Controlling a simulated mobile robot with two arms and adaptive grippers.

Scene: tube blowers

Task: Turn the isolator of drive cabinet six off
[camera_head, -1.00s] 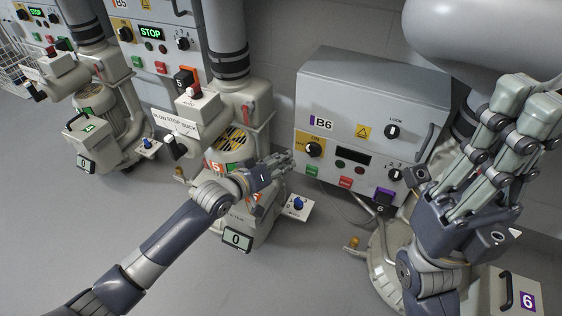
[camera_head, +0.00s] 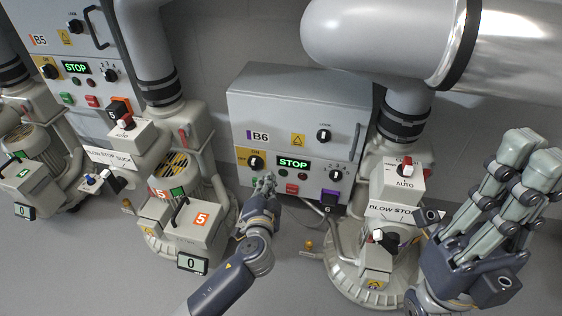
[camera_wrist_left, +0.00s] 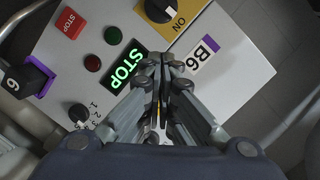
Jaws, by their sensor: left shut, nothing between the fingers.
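Drive cabinet B6 (camera_head: 300,110) is a grey box against the wall. Its isolator (camera_head: 255,162) is a black knob on a yellow plate marked ON and OFF, at the left of the front. In the left wrist view the isolator (camera_wrist_left: 160,10) is partly cut off by the top edge, with ON readable. The display (camera_head: 293,163) glows green with STOP. My left gripper (camera_head: 268,180) is shut and empty, just below and right of the isolator in the head view. My right gripper (camera_head: 525,158) is raised at the right; its opening is unclear.
A red button (camera_head: 291,188) and a selector (camera_head: 336,174) share the panel. Blower 5 (camera_head: 195,225) stands left; a pipe (camera_head: 400,40) hangs over the right.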

